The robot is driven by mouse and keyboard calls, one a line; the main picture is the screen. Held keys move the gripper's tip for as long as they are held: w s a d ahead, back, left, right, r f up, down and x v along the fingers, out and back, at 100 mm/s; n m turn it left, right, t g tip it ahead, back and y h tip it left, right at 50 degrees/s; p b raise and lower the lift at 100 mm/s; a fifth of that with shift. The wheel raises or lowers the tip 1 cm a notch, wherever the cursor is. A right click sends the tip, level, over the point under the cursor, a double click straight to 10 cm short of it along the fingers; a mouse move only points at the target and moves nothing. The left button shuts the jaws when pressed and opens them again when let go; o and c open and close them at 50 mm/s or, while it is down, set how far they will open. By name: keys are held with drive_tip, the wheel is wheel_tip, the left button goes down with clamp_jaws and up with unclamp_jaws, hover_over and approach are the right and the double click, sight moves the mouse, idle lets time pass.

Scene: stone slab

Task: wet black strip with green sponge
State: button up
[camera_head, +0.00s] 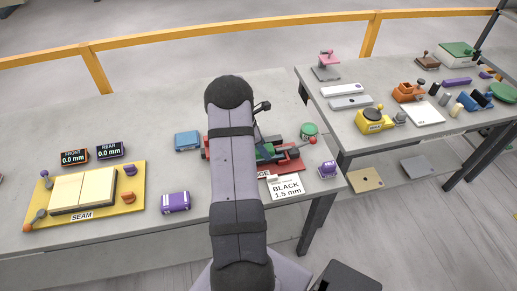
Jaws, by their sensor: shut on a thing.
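My arm crosses the middle of the view and hides most of my gripper (261,140), which shows only in part just right of the arm. It is shut on a green block (265,152), which I take to be the green sponge; the grip itself is largely covered. The block is over or against a red fixture (291,165) on the near table. Dark parts show on the fixture, but I cannot make out which is the black strip. A white card (286,188) reading "BLACK 1.5 mm" lies in front of the fixture.
A yellow SEAM board (130,203) with pale panels is at the left. The right table (350,143) holds several tools and blocks.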

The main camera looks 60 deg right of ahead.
drive_tip(key=shift+s+d+f, duration=0.1)
drive_tip(key=shift+s+f, duration=0.1)
drive_tip(key=shift+s, duration=0.05)
drive_tip(key=shift+w+a, duration=0.8)
drive_tip(key=shift+a, duration=0.1)
drive_tip(key=shift+w+a, duration=0.45)
drive_tip(key=shift+w, duration=0.05)
drive_tip(key=shift+w, duration=0.1)
drive_tip(key=shift+w+a+r+p, duration=0.2)
drive_tip(key=shift+w+a+p, duration=0.2)
drive_tip(key=shift+w+a, duration=0.8)
drive_tip(key=shift+d+r, duration=0.1)
drive_tip(key=shift+r, duration=0.05)
drive_tip(key=shift+r+p, duration=2.4)
drive_tip(key=shift+r, duration=0.55)
